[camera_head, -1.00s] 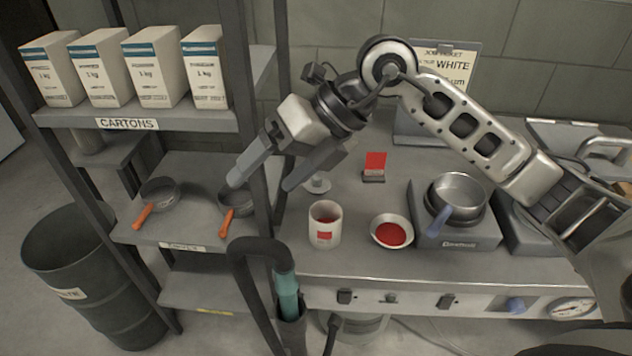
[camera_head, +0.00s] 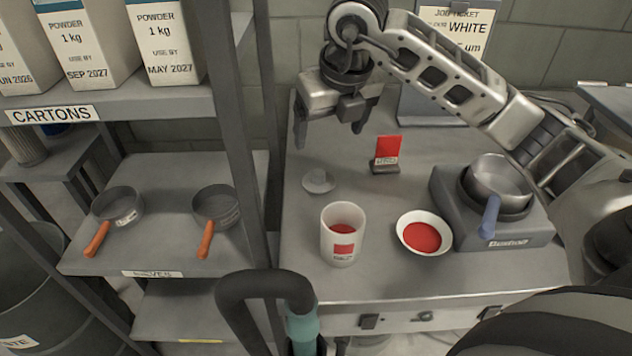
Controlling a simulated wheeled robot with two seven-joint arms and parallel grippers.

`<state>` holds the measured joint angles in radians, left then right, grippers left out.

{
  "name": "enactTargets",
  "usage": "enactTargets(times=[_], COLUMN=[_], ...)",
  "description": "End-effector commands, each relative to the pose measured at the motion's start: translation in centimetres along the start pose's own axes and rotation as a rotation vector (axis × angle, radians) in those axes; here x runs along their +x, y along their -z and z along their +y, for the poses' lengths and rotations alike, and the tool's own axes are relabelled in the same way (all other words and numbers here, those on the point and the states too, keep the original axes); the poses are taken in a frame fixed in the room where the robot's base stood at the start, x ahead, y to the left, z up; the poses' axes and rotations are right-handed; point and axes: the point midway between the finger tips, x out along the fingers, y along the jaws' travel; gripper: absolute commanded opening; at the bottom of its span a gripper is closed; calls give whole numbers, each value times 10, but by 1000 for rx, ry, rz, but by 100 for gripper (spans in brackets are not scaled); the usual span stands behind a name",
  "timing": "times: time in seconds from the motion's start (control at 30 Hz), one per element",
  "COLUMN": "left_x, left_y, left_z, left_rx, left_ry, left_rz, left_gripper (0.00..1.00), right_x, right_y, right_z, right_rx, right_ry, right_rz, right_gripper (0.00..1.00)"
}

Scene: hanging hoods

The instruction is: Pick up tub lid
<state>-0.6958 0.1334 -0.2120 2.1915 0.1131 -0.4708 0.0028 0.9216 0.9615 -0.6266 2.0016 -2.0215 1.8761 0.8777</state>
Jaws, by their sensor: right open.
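The tub lid (camera_head: 318,181) is a small pale grey disc with a raised knob, lying flat on the grey bench. It is behind and left of the open white tub (camera_head: 341,246), which has a red label and red powder inside. My right gripper (camera_head: 328,133) hangs above the bench behind the lid, fingers pointing down. My left gripper is not in view.
A white dish of red powder (camera_head: 424,234) sits right of the tub. A red card on a stand (camera_head: 387,154) is behind it. A scale (camera_head: 506,236) with a steel pan stands at right. A shelf rack with sieves (camera_head: 216,207) borders the bench at left.

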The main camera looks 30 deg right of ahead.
Motion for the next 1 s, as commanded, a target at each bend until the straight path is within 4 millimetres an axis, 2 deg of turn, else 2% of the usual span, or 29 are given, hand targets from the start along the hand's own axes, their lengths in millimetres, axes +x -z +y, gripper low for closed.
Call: enactTargets(times=[0.1, 0.3, 0.57, 0.83, 1.0], left_x=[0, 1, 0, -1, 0], left_y=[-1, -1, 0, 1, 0], left_z=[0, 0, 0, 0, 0], left_rx=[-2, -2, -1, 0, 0], left_ry=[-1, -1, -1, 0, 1], left_rz=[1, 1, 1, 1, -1], left_gripper=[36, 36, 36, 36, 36], right_x=[29, 63, 82, 120, 127], right_y=[2, 1, 2, 4, 4], right_z=[0, 0, 2, 3, 3], right_rx=[0, 0, -2, -1, -2], right_ry=[0, -1, -2, -3, -2], right_rz=[7, 4, 3, 3, 1], right_gripper=[84, 84, 84, 84, 84])
